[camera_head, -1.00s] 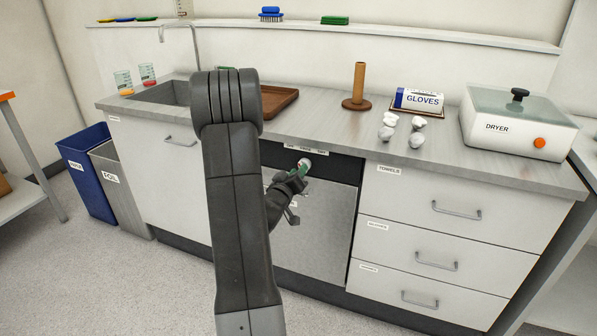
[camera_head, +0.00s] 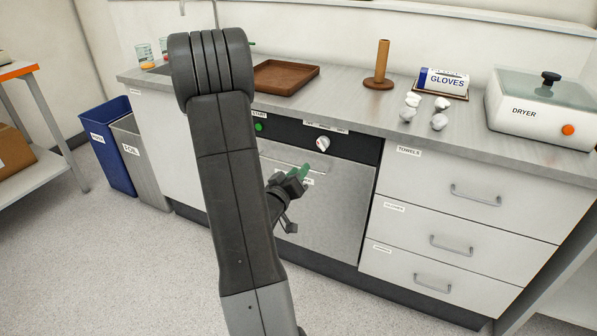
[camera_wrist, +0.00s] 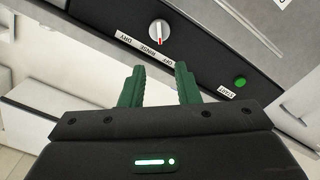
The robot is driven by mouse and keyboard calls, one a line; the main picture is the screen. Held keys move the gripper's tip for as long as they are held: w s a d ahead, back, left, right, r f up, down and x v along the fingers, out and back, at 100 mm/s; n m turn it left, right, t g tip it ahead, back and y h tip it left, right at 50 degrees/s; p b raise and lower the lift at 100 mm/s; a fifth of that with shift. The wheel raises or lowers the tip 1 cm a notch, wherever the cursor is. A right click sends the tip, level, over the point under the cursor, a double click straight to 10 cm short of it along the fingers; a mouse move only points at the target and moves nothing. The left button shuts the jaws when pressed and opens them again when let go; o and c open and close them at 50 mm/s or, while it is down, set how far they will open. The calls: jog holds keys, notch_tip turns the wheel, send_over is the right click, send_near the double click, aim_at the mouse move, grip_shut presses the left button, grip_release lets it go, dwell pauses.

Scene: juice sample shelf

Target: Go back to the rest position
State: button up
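My gripper (camera_head: 298,174) is in front of the steel front of the washer (camera_head: 325,205), below its black control strip, in the head view. In the wrist view my gripper (camera_wrist: 160,85) shows two green fingers, spread apart with nothing between them. The white knob (camera_head: 323,143) is on the strip and clear of the fingers; it also shows in the wrist view (camera_wrist: 158,32) with its red mark near the OFF, RINSE and DRY label (camera_wrist: 145,50). The green start button (camera_wrist: 240,81) sits on the same strip. My arm hides part of the counter and washer.
The counter holds a brown tray (camera_head: 287,77), a wooden post (camera_head: 382,62), a gloves box (camera_head: 444,80), several white crumpled pieces (camera_head: 439,122) and a dryer (camera_head: 540,110). Drawers (camera_head: 470,192) are right of the washer. A blue bin (camera_head: 103,150) and a grey bin (camera_head: 140,160) stand left. Floor in front is clear.

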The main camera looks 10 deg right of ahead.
aim_at(319, 145)
jog(key=x, duration=1.4)
jog(key=shift+s+a, duration=0.1)
jog(key=shift+s, duration=0.05)
